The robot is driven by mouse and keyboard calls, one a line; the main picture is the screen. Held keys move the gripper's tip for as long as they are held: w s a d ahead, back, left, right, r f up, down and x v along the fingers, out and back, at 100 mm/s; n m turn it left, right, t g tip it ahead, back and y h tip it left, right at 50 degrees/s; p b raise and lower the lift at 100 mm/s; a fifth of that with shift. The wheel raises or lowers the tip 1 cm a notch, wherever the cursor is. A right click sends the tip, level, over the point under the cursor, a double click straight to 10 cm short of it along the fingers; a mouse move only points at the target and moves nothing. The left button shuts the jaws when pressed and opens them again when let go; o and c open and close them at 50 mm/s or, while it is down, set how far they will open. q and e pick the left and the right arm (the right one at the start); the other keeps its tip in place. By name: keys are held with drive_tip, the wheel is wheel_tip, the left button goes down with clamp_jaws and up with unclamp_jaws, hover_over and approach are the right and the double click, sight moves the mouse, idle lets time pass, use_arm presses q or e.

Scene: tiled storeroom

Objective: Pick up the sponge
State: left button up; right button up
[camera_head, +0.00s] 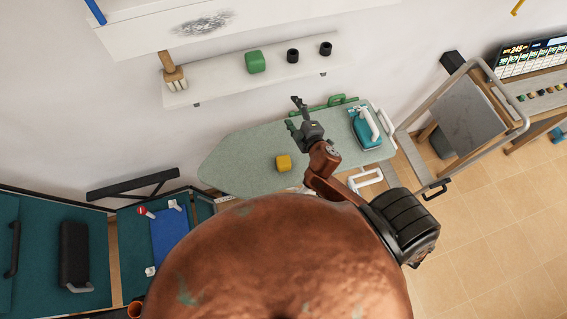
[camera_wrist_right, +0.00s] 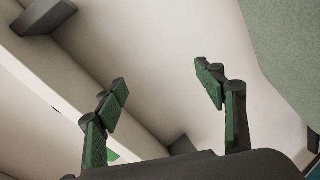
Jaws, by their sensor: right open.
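Two blocks could be the sponge. A yellow block (camera_head: 283,163) lies on the grey-green ironing board (camera_head: 235,160), and a larger green block (camera_head: 255,62) stands on the white wall shelf (camera_head: 215,86). I cannot tell from their look alone which is the sponge. My right gripper (camera_head: 297,112) is raised between board and shelf, pointing toward the wall, apart from both blocks. In the right wrist view my right gripper (camera_wrist_right: 161,77) is open and empty, with bare wall between its green-padded fingers. My left gripper is not in view.
A teal iron (camera_head: 365,127) stands at the board's right end. Two black cups (camera_head: 293,56) (camera_head: 326,48) and a brush (camera_head: 173,74) are on the shelf. A metal-framed cart (camera_head: 465,107) stands at right. Free tiled floor lies at lower right.

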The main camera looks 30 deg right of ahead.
drive_tip(key=w+a+r+n+t+y, duration=0.3)
drive_tip(key=w+a+r+n+y, duration=0.15)
drive_tip(key=a+r+n, duration=0.35)
drive_tip(key=s+a+f+n+g+y, duration=0.1)
drive_tip(key=a+n+g+y, duration=0.2)
drive_tip(key=a+n+y, duration=0.7)
drive_tip(key=n+g+h, duration=0.8)
drive_tip(key=n+g, duration=0.5)
drive_tip(key=n, duration=0.7)
hover_over(285, 160)
drive_tip(key=s+d, duration=0.1)
drive_tip(key=f, duration=2.1)
drive_tip(key=shift+s+d+f+p, duration=0.1)
drive_tip(key=shift+d+f+p, duration=0.1)
drive_tip(key=shift+f+p, duration=0.1)
drive_tip(key=shift+a+f, duration=0.1)
drive_tip(key=shift+f, duration=0.75)
drive_tip(key=x, duration=0.1)
drive_tip(key=p+x, duration=0.1)
drive_tip(key=x, duration=0.1)
drive_tip(key=p+x, duration=0.1)
drive_tip(key=x, duration=0.1)
drive_tip(key=shift+w+f, duration=0.1)
drive_tip(key=shift+w, duration=0.25)
drive_tip(key=shift+f, duration=0.45)
